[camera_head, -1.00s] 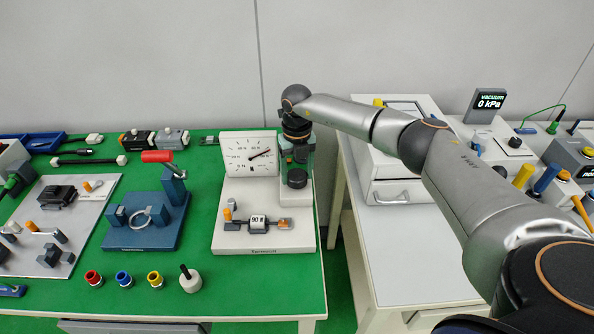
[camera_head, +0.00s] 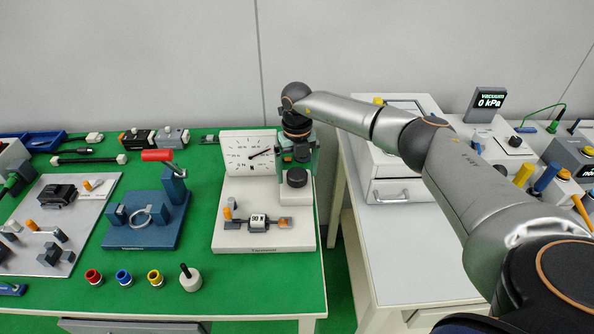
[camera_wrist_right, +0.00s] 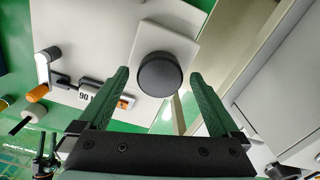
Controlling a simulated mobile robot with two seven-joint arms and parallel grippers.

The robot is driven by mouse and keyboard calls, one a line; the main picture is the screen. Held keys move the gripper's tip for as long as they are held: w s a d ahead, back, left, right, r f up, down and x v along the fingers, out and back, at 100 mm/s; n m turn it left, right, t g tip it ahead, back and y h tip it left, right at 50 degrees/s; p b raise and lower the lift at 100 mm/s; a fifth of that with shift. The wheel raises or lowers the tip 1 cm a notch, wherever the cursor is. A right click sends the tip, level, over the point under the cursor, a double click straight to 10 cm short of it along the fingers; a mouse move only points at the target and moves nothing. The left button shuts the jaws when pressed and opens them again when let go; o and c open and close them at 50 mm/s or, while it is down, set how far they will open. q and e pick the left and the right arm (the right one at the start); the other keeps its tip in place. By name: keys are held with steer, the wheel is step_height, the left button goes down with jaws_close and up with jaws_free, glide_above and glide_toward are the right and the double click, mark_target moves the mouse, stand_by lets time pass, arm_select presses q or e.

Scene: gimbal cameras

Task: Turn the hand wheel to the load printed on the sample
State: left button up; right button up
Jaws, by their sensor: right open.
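The sample (camera_head: 258,221), printed 90 with a unit too small to read surely, lies clamped at the front. It is partly behind a finger in the wrist view. My right gripper (camera_head: 299,155) is above the wheel, green fingers open, the wheel showing between them. I see no contact. My left gripper is out of view.
A blue fixture (camera_head: 140,237) with a red-handled lever stands left of the tester. A white drawer cabinet (camera_head: 400,190) stands on the right table, under my right arm.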

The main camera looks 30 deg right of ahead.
mark_target(297, 174)
step_height(297, 174, up, 12)
steer(key=shift+r+b, duration=0.15)
steer(key=shift+b, duration=0.3)
stand_by(0.6)
